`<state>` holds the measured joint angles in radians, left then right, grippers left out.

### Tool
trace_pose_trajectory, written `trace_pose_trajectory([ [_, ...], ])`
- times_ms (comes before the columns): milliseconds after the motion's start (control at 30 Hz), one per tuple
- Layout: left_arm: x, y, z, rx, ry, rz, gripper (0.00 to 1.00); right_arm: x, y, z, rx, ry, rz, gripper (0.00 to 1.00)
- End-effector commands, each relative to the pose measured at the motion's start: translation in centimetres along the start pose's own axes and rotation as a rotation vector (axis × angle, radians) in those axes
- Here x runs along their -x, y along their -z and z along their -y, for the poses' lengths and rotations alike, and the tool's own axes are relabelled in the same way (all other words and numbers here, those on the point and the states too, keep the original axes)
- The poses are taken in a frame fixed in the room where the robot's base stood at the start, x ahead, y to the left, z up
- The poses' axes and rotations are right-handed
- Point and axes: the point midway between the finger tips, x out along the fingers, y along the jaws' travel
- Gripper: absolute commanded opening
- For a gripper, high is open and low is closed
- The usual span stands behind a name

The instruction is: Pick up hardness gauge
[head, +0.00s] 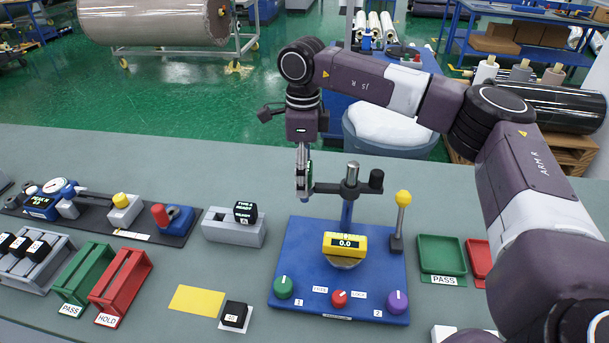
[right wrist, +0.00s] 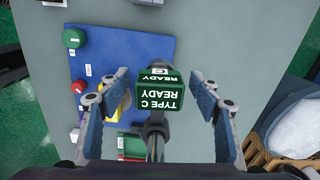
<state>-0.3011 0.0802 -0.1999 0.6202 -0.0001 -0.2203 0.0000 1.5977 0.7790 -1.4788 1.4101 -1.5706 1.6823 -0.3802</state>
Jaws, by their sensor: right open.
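A dark green gauge reading TYPE C READY (right wrist: 160,97) is between the fingers of my right gripper (right wrist: 161,80) in the right wrist view, with a gap to each finger. In the head view my right gripper (head: 303,185) points down beside the post of the blue test stand (head: 300,243), and only a sliver of green shows there. The gripper is open. A second, black gauge labelled TYPE A READY (head: 245,212) sits on a grey block (head: 232,230) left of the stand. My left gripper is not in view.
The blue stand carries a yellow display reading 0.0 (head: 345,244) and several knobs. A yellow-knobbed lever (head: 402,200) is at its right. Green PASS (head: 442,255) and red trays lie further right. A yellow pad (head: 197,300) and black block (head: 234,314) lie in front.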

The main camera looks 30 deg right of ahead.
Motion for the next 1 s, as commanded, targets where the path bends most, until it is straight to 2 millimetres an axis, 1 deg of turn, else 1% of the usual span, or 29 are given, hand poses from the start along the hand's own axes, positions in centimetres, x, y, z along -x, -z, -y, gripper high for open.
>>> trace_pose_trajectory([
  [33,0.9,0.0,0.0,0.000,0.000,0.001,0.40,-0.5,0.3,-0.1,-0.001,-0.004,-0.004,0.58],
  [100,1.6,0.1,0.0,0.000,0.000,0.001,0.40,-1.5,0.4,-0.2,-0.001,-0.004,-0.004,0.58],
  [200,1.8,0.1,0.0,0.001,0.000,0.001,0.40,-3.1,0.4,-0.3,-0.001,-0.004,-0.003,0.58],
  [300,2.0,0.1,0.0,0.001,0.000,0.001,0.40,-4.0,0.3,-0.2,-0.001,-0.002,-0.002,0.58],
  [567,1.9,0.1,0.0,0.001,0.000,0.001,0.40,-4.3,0.3,-0.2,-0.001,-0.002,-0.001,0.57],
  [1000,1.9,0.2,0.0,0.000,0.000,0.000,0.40,-4.2,0.3,-0.2,-0.001,-0.001,0.000,0.08],
])
